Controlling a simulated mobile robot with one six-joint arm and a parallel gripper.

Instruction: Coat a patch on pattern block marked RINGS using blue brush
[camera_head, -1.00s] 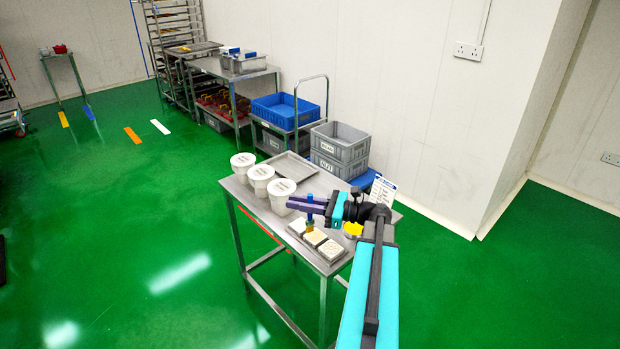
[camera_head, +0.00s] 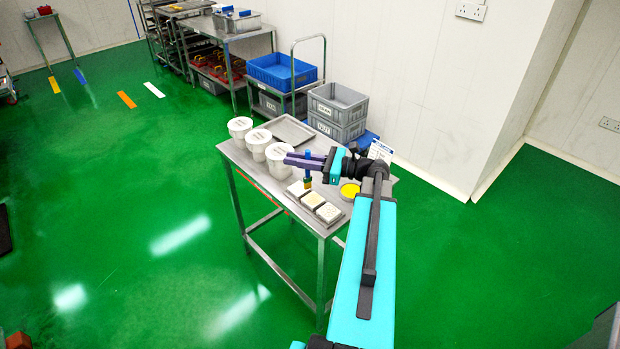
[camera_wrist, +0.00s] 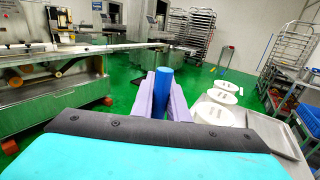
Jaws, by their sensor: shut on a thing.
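My gripper (camera_head: 306,161) is shut on the blue brush (camera_head: 308,154), which it holds upright above the steel table. The blue handle of the brush (camera_wrist: 163,90) stands between my two purple fingers in the wrist view. The row has a left block (camera_head: 297,189), a middle block (camera_head: 313,200) and a right block (camera_head: 328,213), all pale on top. Their markings are too small to read. A round dish of yellow stuff (camera_head: 349,191) sits right of the blocks.
The steel table (camera_head: 262,182) also carries several white tubs (camera_head: 257,142) and a shallow metal tray (camera_head: 290,131). A label card (camera_head: 380,151) stands behind my arm. Grey crates (camera_head: 338,104) and a blue crate (camera_head: 282,71) stand behind the table. Green floor is clear at left.

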